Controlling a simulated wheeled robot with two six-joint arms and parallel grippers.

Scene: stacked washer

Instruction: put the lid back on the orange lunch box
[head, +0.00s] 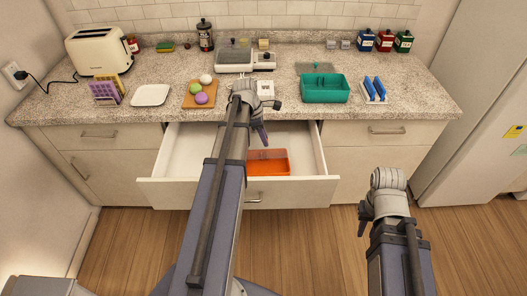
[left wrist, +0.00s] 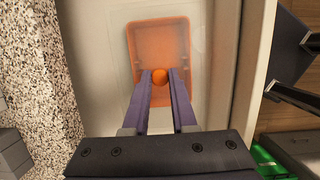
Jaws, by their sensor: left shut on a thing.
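The orange lunch box (head: 268,163) sits in the open drawer, at its right part. In the left wrist view the box (left wrist: 139,52) lies beneath my left gripper, with a faint translucent lid (left wrist: 199,75) over it; the gap between them cannot be told. My left gripper (head: 264,142) points down over the box. In the left wrist view the left gripper (left wrist: 160,77) is shut on the lid's round orange knob. In the head view my arm partly hides this. My right gripper (head: 363,219) is empty in front of the drawer, its fingers apart.
The pulled-out drawer (head: 170,160) has bare floor left of the box.

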